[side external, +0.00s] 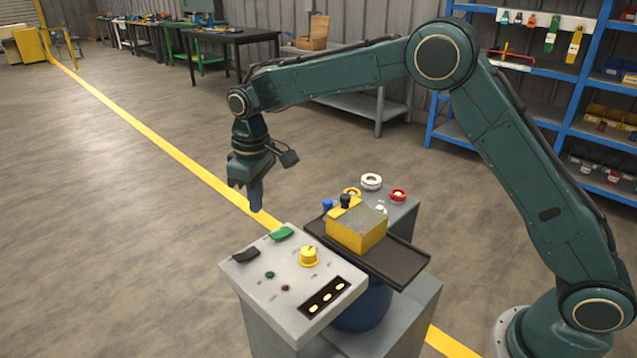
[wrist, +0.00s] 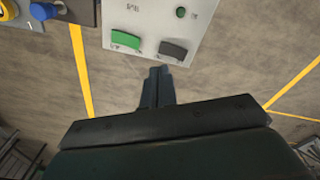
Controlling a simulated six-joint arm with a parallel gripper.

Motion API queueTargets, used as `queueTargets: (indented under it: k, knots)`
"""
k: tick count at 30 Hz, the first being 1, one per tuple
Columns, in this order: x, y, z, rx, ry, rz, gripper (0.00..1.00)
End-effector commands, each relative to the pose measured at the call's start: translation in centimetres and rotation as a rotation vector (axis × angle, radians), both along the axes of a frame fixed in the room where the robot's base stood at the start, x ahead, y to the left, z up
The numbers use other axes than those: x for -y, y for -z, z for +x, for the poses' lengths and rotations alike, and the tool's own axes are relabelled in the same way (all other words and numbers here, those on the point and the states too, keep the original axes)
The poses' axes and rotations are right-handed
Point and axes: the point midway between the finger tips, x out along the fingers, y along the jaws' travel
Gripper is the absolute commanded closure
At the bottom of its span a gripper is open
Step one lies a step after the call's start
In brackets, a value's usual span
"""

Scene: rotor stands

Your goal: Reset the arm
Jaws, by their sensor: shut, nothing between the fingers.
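My gripper (side external: 256,197) hangs from the green arm, pointing down, shut with nothing between its fingers. In the side external view it appears above and behind the left end of the grey control panel (side external: 264,299). In the wrist view the closed fingers (wrist: 157,82) reach toward the panel's edge, close to the dark switch (wrist: 173,49) in the picture. A green switch (wrist: 126,39) lies left of the dark one. Both switches also show on the panel in the side external view, the green one (side external: 281,233) farther back. I cannot tell the height of the fingertips exactly.
A yellow block (side external: 356,233) sits on a dark tray (side external: 402,268) beside the panel. The panel carries a yellow knob (side external: 309,256). Open floor lies to the left.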

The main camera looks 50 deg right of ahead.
Motion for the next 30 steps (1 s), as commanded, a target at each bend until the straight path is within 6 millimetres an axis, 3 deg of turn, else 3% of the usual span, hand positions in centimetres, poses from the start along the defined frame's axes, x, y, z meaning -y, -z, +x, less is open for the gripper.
queueTargets:
  k: [6,15,30]
  knots:
    - [2.4,-4.9,-2.8,0.052,0.054,0.015,1.00]
    - [5.6,-10.1,-7.8,0.119,0.128,0.034,1.00]
    - [10.1,-15.2,-17.7,0.233,0.250,0.064,1.00]
